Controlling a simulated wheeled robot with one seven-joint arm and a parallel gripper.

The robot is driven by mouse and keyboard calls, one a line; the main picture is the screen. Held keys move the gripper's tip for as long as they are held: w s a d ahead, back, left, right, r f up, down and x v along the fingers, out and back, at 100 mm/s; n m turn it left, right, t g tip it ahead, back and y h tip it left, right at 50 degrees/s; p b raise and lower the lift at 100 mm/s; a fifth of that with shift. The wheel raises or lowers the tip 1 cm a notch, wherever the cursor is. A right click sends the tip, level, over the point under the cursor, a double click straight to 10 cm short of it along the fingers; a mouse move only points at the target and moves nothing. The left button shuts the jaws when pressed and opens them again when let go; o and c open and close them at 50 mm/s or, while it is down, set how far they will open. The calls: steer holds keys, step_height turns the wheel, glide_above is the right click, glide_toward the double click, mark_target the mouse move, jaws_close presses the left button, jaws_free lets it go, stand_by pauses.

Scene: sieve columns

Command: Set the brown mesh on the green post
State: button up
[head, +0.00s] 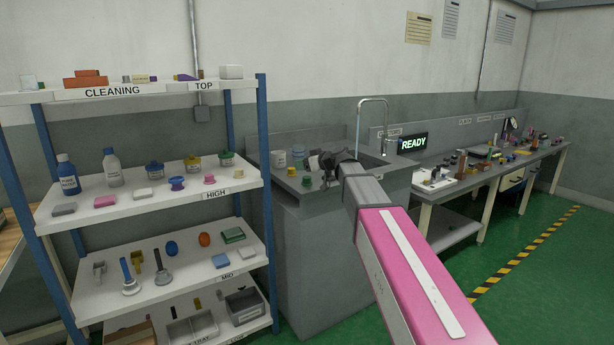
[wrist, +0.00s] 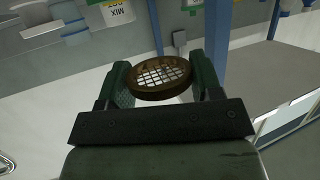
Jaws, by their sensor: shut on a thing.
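The brown mesh (wrist: 162,76) is a round sieve disc with a thick brown rim and a pale see-through grid. In the wrist view it sits between the two green fingers of my gripper (wrist: 165,74), which is shut on its rim. In the head view my gripper (head: 328,161) is over the grey sink counter (head: 283,192), and the mesh cannot be made out there. A small green item (head: 307,181) stands on the counter just below and left of my gripper; it is too small to tell whether it is the green post.
A white tub (head: 278,158) and a teal container (head: 298,153) stand on the counter left of my gripper. A tall tap (head: 360,125) rises behind. A loaded shelf rack (head: 133,200) is at left, a workbench (head: 490,165) at right. Green floor (head: 540,265) is open.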

mark_target(307, 177)
steer(key=shift+w+d+f, duration=0.2)
steer(key=shift+w+f, duration=0.15)
steer(key=shift+w, duration=0.2)
steer(key=shift+w+d+f, duration=0.15)
steer(key=shift+w+f, duration=0.2)
steer(key=shift+w, duration=0.15)
steer(key=shift+f, duration=1.95)
steer(key=shift+f, duration=0.15)
steer(key=o, duration=0.9)
